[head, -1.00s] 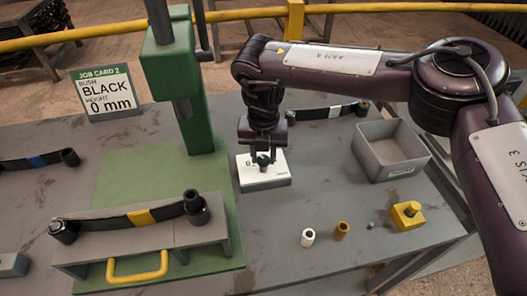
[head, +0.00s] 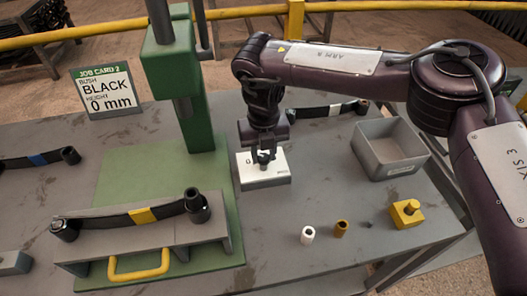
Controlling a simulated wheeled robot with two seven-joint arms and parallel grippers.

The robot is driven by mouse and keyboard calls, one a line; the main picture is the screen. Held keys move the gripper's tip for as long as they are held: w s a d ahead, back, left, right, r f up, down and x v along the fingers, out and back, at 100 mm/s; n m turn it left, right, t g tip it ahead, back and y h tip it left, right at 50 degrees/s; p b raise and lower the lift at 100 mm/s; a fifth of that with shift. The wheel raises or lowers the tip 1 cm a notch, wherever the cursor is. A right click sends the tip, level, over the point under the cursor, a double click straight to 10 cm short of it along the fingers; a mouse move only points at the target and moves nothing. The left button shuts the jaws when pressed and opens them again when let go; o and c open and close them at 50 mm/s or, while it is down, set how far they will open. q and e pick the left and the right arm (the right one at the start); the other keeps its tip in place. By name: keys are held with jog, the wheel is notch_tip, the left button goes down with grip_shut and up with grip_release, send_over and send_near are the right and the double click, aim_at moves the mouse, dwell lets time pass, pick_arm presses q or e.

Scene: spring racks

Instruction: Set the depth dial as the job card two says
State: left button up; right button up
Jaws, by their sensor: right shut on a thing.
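Job card 2 (head: 107,92) stands at the back left and reads bush BLACK, height 0 mm. The depth dial (head: 270,178) is a white-topped plate on the bench, right of the green press, with a dark knob in its middle. A "0" shows near the plate's left side; its other marks are too small to read. My right gripper (head: 263,158) points down over the plate and is shut on the knob. The fingers partly hide the knob, so I cannot read its setting. My left gripper is not in view.
The green press (head: 175,70) rises left of the dial. A spring with a yellow band (head: 142,216) sits on a grey fixture before it. A grey bin (head: 388,150), a white bush (head: 308,235), a brown bush (head: 341,229) and a yellow block (head: 406,214) stand to the right.

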aim_at(263, 157)
jog(key=o, duration=1)
notch_tip(263, 157, up, 8)
jog(key=shift+b, duration=0.55)
